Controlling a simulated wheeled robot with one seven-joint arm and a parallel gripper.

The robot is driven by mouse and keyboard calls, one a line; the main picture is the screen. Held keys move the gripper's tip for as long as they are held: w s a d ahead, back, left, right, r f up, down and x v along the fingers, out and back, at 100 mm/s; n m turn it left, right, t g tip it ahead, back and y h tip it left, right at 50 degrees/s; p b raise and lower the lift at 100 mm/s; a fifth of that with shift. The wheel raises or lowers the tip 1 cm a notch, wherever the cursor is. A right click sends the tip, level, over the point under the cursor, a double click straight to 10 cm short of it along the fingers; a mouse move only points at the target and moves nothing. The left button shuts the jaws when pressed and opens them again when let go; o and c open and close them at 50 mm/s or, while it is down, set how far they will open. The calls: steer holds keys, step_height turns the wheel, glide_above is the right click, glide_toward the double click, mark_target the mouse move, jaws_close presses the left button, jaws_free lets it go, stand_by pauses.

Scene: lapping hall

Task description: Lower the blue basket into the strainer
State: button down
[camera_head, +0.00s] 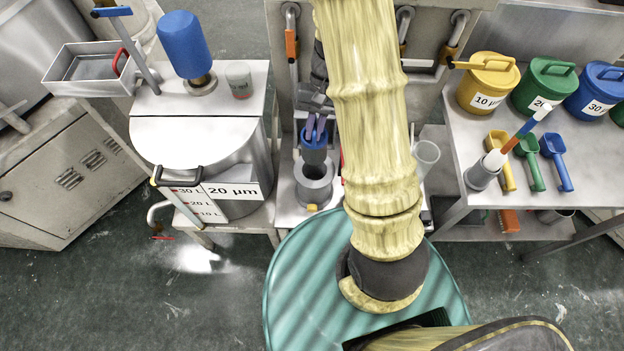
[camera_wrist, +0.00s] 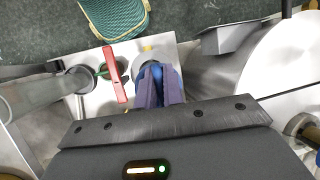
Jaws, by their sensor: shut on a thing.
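The blue basket (camera_head: 314,152) is a small cup with a blue rim and a grey lower body. My gripper (camera_head: 315,130), with purple fingers, is shut on its upper part and holds it roughly upright. The strainer (camera_head: 314,191) is a grey cylinder with a dark open top. In the head view the basket's lower end appears just above and at the far edge of that opening; I cannot tell the exact gap. In the wrist view my gripper (camera_wrist: 160,92) hides most of the basket, with a bit of blue between the fingers, and the grey strainer (camera_wrist: 143,60) shows partly behind them.
A red-handled valve (camera_wrist: 114,75) stands close beside the strainer. A large drum marked 20 µm (camera_head: 232,191) is to the left, and a clear cup (camera_head: 426,155) to the right. Colored pails and scoops occupy the right-hand table (camera_head: 520,145).

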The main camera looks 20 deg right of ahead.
mark_target(314, 159)
steer(key=shift+s, duration=0.1)
step_height(314, 159, down, 14)
steer(key=shift+r+p, duration=0.2)
steer(key=shift+p, duration=0.2)
steer(key=shift+f, duration=0.15)
steer(key=shift+f, duration=2.2)
steer(key=c, duration=1.5)
jaws_free()
steer(key=shift+r, duration=0.1)
